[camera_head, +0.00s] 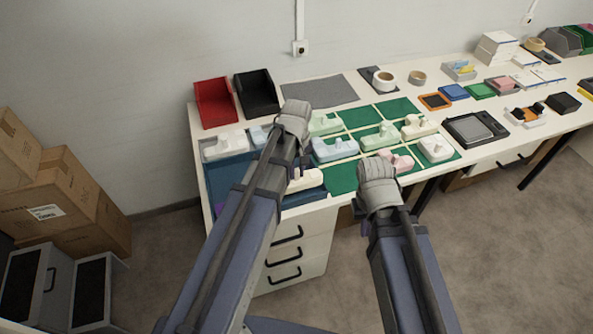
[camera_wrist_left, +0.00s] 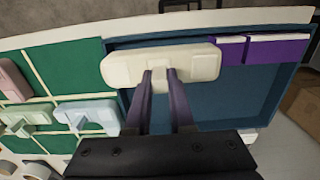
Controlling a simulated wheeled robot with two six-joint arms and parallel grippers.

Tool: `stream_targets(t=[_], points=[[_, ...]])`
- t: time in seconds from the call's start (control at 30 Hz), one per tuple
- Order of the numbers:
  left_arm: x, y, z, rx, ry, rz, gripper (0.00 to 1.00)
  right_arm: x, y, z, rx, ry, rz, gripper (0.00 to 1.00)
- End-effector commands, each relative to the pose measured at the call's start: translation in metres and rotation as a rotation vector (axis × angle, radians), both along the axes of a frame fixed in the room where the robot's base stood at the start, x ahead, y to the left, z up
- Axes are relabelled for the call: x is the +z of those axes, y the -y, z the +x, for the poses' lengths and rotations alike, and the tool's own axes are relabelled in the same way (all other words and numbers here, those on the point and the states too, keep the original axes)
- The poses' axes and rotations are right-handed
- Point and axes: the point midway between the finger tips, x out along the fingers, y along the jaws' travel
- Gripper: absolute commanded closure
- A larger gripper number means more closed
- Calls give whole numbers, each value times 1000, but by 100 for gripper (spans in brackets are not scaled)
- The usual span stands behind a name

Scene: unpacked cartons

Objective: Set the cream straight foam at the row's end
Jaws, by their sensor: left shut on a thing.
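The cream straight foam (camera_wrist_left: 120,68) is a long rounded block with a small stub at its middle. My left gripper (camera_wrist_left: 160,80) is shut on that stub, with the block over the blue tray (camera_wrist_left: 215,105), near its edge. I cannot tell whether the block touches the tray. In the head view the foam (camera_head: 306,180) shows beside my left arm, which hides the fingertips. The green mat (camera_head: 357,118) has cells marked by cream lines, several holding pastel foam pieces. My right gripper (camera_head: 377,182) is at the table's front edge; its fingers are hidden.
Purple pieces (camera_wrist_left: 275,50) lie along the tray's edge beside the foam. A red bin (camera_head: 214,102) and a black bin (camera_head: 257,92) stand at the back. A grey scale-like device (camera_head: 475,129) is right of the mat. Cartons (camera_head: 62,200) stand on the floor at left.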

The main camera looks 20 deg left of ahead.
Motion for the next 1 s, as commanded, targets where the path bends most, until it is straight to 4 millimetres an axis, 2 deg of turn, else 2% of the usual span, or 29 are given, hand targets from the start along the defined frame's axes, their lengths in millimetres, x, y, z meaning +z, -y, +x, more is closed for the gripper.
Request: stream_targets(t=[1.0], points=[[-35, 0, 0, 0, 0, 0, 100, -35, 0, 0, 0, 0, 0, 100]])
